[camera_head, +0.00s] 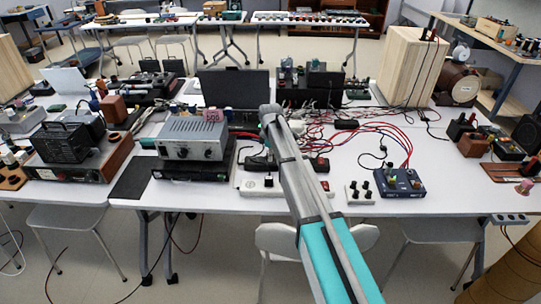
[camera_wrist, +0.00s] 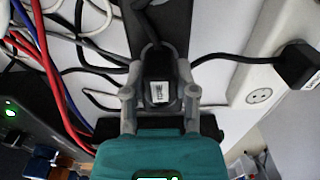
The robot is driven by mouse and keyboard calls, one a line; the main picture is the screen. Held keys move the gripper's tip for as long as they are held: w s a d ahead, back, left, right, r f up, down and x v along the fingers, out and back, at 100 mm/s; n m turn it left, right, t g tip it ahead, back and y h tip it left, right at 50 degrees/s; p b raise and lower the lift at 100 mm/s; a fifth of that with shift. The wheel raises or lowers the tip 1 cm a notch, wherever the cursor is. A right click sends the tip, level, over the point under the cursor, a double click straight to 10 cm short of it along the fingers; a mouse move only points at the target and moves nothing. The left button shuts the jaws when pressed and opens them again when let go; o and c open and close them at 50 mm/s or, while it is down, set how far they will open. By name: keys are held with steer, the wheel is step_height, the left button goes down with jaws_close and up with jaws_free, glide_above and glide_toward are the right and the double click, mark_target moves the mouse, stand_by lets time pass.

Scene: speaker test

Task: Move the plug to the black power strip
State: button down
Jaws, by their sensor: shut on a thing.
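My gripper (camera_wrist: 159,96) is shut on a black plug (camera_wrist: 158,66) with a small white label, one finger on each side. A dark cable rises from the plug's top in the wrist view. The black power strip (camera_wrist: 174,22) shows behind the plug; I cannot tell whether the plug touches it. In the head view the black power strip (camera_head: 320,165) lies on the white table, its middle hidden by my arm. A white power strip (camera_wrist: 238,118) with a round socket lies to the right in the wrist view.
Another black plug (camera_wrist: 298,64) sits on the white strip. Red, blue, black and white cables (camera_wrist: 60,70) crowd the left side. A blue box (camera_head: 400,183) and a small white switch box (camera_head: 360,192) stand right of my arm. A grey device (camera_head: 193,138) stands left.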

steer(key=shift+f+b, duration=0.3)
steer(key=shift+f, duration=0.05)
steer(key=shift+c, duration=1.6)
jaws_free()
steer(key=shift+r, duration=0.1)
steer(key=shift+r+p, duration=3.7)
steer(key=shift+p, duration=0.1)
steer(key=s+d+r+m+p, duration=0.1)
steer(key=s+d+m, duration=0.8)
steer(key=s, duration=0.6)
steer(key=s+d+r+m+p, duration=0.2)
steer(key=s+d+m, duration=0.7)
steer(key=s, duration=0.6)
steer(key=shift+s+d+r+p, duration=0.3)
steer(key=shift+d, duration=0.8)
